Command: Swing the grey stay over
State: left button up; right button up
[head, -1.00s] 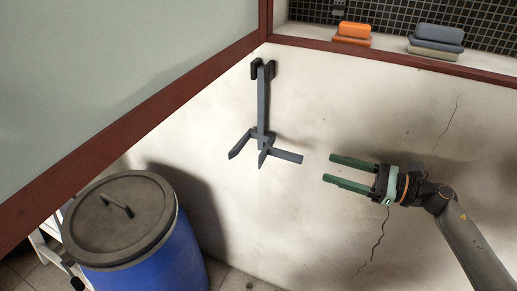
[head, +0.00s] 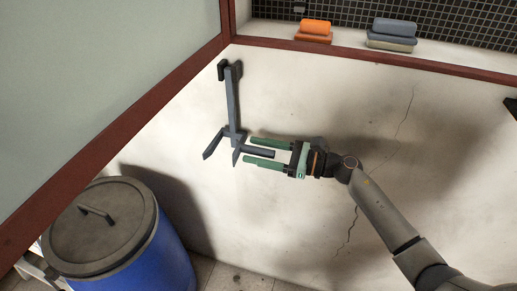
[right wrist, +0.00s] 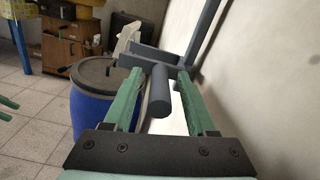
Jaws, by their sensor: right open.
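The grey stay (head: 232,104) hangs upright from a dark bracket (head: 230,70) on the pale wall, with prongs at its lower end. One round prong points right, towards my right arm. My right gripper (head: 248,150) is open, its green fingers on either side of this prong, one above and one below in the head view. In the right wrist view the prong (right wrist: 160,92) lies between the two fingers, with a gap on each side. At that view's left edge, cut-off green fingers (right wrist: 8,108) look like my left gripper's.
A blue barrel (head: 150,250) with a grey lid stands below and left of the stay. A red-brown framed panel (head: 120,130) fills the upper left. Orange and grey blocks (head: 314,28) sit on the ledge above. The wall right of the stay is bare and cracked.

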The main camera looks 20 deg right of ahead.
grip_shut()
dwell(0.4)
dwell(1.0)
